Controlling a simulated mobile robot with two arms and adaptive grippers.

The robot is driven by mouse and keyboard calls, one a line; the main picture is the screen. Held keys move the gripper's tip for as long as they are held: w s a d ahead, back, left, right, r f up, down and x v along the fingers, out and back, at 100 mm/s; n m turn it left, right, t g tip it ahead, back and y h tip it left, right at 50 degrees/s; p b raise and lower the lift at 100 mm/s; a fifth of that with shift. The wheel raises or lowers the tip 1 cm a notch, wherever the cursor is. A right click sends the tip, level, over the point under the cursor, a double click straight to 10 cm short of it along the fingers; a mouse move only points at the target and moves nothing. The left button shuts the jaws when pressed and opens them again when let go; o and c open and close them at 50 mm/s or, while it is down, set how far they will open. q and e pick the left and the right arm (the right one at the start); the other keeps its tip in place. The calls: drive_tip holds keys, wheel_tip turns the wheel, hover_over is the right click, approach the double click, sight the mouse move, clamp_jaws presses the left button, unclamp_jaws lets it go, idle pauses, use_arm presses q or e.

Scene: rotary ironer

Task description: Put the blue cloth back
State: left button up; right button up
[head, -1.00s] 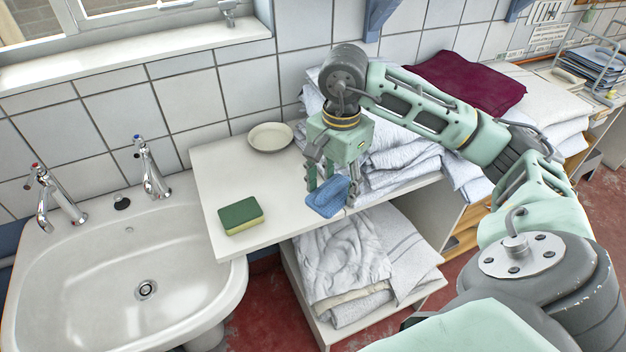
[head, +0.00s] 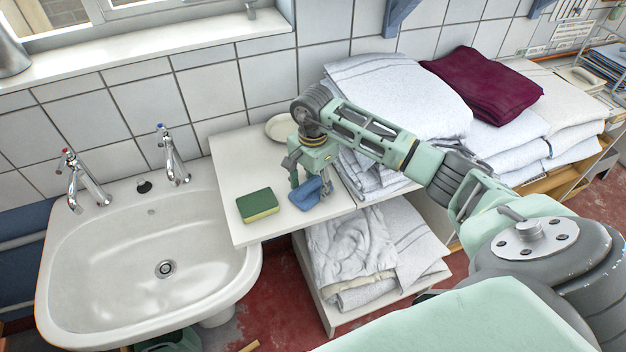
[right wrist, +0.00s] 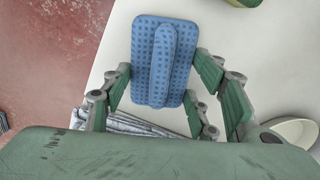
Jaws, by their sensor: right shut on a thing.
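The blue cloth (head: 303,197) is at the white shelf top (head: 240,173), just right of the green and yellow sponge (head: 258,205). My right gripper (head: 311,184) is above it and shut on it. In the right wrist view the cloth (right wrist: 144,60) is blue with a darker check pattern and a raised ridge (right wrist: 164,62) along its middle. The right fingers (right wrist: 165,85) stand on both sides of it. I cannot tell whether the cloth touches the shelf top. My left gripper is not in view.
A white sink (head: 120,262) with two taps stands left of the shelf. A pale dish (head: 279,126) lies behind my gripper, partly hidden. Stacked white towels (head: 400,95) and a maroon towel (head: 485,85) are to the right. More folded linen (head: 350,248) lies on the lower shelf.

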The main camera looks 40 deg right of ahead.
sight(313, 183)
drive_tip(key=shift+f+b, duration=0.2)
drive_tip(key=shift+b, duration=0.1)
drive_tip(key=o, duration=1.1)
drive_tip(key=shift+r, duration=0.15)
drive_tip(key=shift+r, duration=0.2)
wheel_tip(313, 183, up, 12)
drive_tip(key=b, duration=0.3)
